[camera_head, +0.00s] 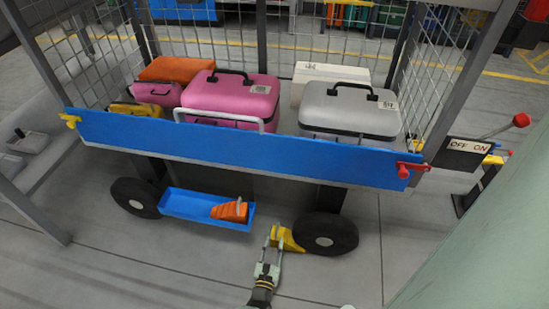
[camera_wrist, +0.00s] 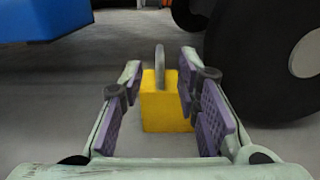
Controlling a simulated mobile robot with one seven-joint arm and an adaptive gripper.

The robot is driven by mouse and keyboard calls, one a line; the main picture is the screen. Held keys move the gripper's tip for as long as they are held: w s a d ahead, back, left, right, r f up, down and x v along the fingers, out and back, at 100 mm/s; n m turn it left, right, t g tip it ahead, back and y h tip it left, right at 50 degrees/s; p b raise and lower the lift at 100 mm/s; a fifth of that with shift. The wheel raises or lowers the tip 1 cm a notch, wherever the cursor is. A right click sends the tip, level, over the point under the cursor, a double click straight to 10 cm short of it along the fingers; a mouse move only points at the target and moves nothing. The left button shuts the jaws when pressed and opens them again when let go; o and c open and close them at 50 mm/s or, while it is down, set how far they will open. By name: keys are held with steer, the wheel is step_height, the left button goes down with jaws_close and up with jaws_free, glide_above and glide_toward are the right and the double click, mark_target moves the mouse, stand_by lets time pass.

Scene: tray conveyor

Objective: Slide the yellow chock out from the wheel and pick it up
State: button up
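The yellow chock (camera_head: 289,240) stands on the floor at the left side of the cart's right wheel (camera_head: 326,233). In the wrist view the yellow chock (camera_wrist: 166,103) shows its flat back face, with a grey upright handle (camera_wrist: 160,62) on top. My gripper (camera_head: 272,245) is low at the chock's left end. In the wrist view my gripper (camera_wrist: 158,97) is open, with a purple-padded finger on each side of the chock. The right finger is close to the chock; I cannot tell if it touches. A gap shows at the left finger.
A blue tray (camera_head: 180,206) under the cart holds an orange chock (camera_head: 230,210). The cart's blue front board (camera_head: 230,143) overhangs above, with several suitcases behind it. An OFF/ON lever box (camera_head: 468,147) is at the right. The floor in front is clear.

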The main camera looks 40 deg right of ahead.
mark_target(278, 225)
steer(key=b+x, duration=0.4)
steer(key=x, duration=0.5)
steer(key=shift+d+f, duration=0.1)
steer(key=shift+f, duration=0.05)
steer(key=shift+b+x, duration=0.45)
steer(key=shift+x, duration=0.4)
steer(key=shift+c, duration=0.6)
jaws_close()
